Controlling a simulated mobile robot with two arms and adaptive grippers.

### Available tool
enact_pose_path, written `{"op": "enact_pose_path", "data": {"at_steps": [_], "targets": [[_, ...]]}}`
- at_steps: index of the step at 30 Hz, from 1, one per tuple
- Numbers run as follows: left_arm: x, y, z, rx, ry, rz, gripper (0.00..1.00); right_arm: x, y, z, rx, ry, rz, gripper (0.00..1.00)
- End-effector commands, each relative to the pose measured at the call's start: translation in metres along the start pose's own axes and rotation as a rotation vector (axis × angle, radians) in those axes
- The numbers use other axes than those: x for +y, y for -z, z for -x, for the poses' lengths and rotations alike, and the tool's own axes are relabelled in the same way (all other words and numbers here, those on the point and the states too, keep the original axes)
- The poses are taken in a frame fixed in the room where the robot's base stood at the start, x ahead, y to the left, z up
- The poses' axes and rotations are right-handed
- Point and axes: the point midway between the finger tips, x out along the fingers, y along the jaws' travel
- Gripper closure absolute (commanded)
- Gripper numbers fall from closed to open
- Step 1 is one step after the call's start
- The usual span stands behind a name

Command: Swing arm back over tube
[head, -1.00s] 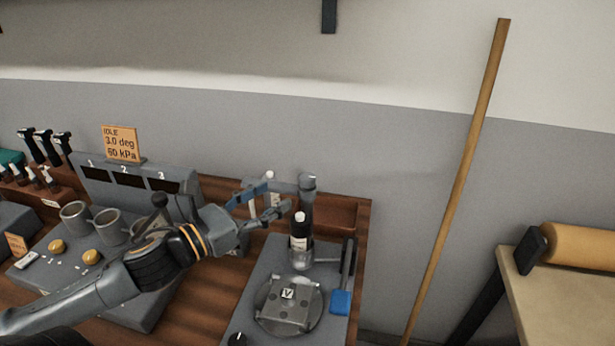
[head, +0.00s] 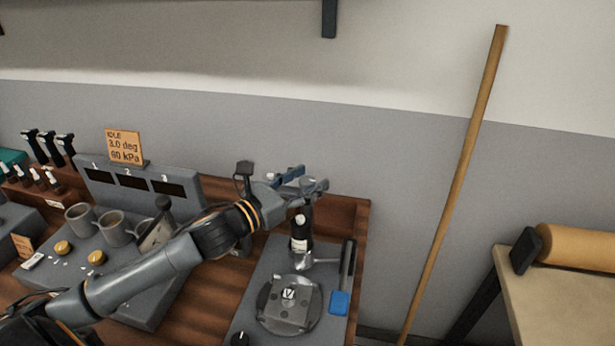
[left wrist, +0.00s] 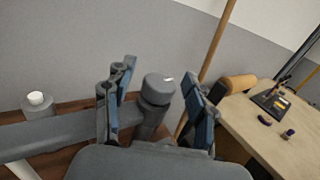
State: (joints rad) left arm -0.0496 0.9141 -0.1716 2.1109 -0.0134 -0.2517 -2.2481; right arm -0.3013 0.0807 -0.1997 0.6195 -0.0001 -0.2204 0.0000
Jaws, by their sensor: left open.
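My left gripper (head: 308,184) is open in the head view, at the top of a grey upright post at the back right of the bench. In the left wrist view its two blue-padded fingers (left wrist: 160,105) stand on either side of the round post head (left wrist: 158,88). A grey arm (left wrist: 60,136) runs left from near the post, partly hidden by the gripper. A short grey cylinder with a white top (left wrist: 37,103), possibly the tube, stands behind that arm. In the head view the gripper hides most of this. My right gripper is not in view.
A dark bottle (head: 301,240) with a white cap stands just in front of the post, close to my gripper. A round plate fixture (head: 288,308) and a blue-ended tool (head: 342,290) lie on the grey mat. Cups (head: 115,228) and a sign (head: 125,146) are left.

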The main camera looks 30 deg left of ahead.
Motion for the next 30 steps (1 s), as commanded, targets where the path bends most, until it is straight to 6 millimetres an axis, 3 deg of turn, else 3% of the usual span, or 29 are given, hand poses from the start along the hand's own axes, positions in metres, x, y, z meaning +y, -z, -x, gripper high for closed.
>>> {"op": "enact_pose_path", "data": {"at_steps": [11, 19, 30], "targets": [[-0.0006, 0.0002, -0.0037, 0.000, 0.001, 0.000, 0.44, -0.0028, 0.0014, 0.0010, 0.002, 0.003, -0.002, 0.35], [-0.0006, 0.0002, -0.0036, 0.000, 0.001, 0.000, 0.99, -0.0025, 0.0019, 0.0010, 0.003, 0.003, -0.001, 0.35], [-0.0059, -0.0009, -0.0088, -0.002, -0.007, 0.000, 1.00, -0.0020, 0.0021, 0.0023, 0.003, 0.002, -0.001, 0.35]]}}
